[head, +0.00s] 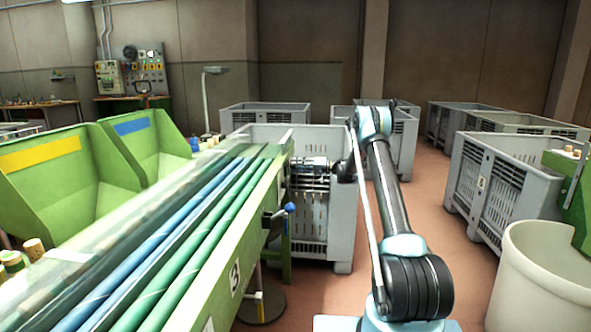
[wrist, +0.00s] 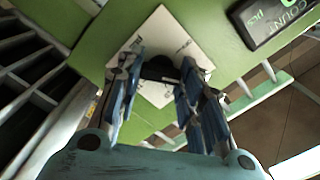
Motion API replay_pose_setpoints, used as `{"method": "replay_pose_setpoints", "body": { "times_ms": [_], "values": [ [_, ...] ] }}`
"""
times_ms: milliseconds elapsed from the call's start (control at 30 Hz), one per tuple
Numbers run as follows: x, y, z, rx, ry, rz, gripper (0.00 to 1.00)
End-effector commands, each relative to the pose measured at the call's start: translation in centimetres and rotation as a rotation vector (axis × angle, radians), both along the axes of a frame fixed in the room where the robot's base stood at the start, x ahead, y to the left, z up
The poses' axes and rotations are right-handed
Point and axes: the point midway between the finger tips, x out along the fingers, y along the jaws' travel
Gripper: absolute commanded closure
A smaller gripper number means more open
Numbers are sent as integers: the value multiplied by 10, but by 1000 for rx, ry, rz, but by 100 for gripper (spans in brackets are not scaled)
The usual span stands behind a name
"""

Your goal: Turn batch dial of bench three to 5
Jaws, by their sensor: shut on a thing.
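Bench three is the green sloped bench (head: 262,232) with a "3" label (head: 235,277) on its side, in the head view. In the wrist view a pale square dial plate (wrist: 160,34) with small markings is fixed to the green panel. A dark round knob (wrist: 160,68), the batch dial, sits at its middle. My gripper (wrist: 161,78) has its blue-padded fingers on either side of the knob and is shut on it. The fingers cover part of the plate, and I cannot read the dial's setting.
A display marked "COUNT pcs" (wrist: 275,22) sits beside the plate. A blue-knobbed lever (head: 290,208) sticks out from the bench side. A grey crate (head: 340,225) stands behind my forearm. A cream bin (head: 535,280) stands at right. Open floor (head: 425,205) lies between.

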Motion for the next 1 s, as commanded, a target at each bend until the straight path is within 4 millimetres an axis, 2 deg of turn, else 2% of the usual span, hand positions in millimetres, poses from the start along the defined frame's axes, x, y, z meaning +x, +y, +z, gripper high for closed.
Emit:
{"method": "replay_pose_setpoints", "body": {
  "times_ms": [33,633,667,700,733,1000],
  "values": [
    [4,-5,-1,-1,12,-11,89],
    [4,-5,-2,-1,46,-11,89],
    [4,-5,-2,-1,46,-11,59],
    [4,-5,-2,-1,46,-11,50],
    [4,-5,-2,-1,46,-10,45],
    [2,-2,-1,0,46,-5,45]
  ]
}}
